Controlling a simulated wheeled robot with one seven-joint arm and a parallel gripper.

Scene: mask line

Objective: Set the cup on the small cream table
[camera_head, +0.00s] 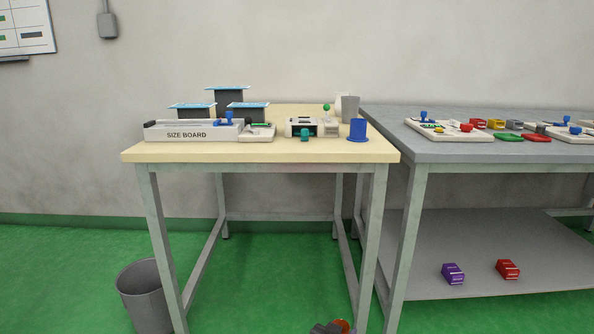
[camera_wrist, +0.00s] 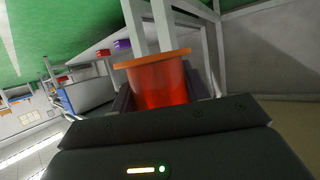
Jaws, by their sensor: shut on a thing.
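The cup (camera_wrist: 160,82) is translucent orange-red with a wider orange flange at one end. It sits between the dark fingers of my gripper (camera_wrist: 163,92), which is shut on it. In the head view, a bit of the orange cup (camera_head: 341,325) and my gripper (camera_head: 325,329) show at the bottom edge, in front of the cream table and below its top. The cream table (camera_head: 215,153) has a pale top and grey metal legs. The cup's contact with the fingers is partly hidden by the gripper body.
The cream top holds a size board (camera_head: 187,134), a blue flanged cylinder (camera_head: 357,131), a grey cup (camera_head: 350,108) and small fixtures. Its front strip is bare. A grey table (camera_head: 450,153) stands close on the right. A grey bin (camera_head: 145,295) stands at lower left.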

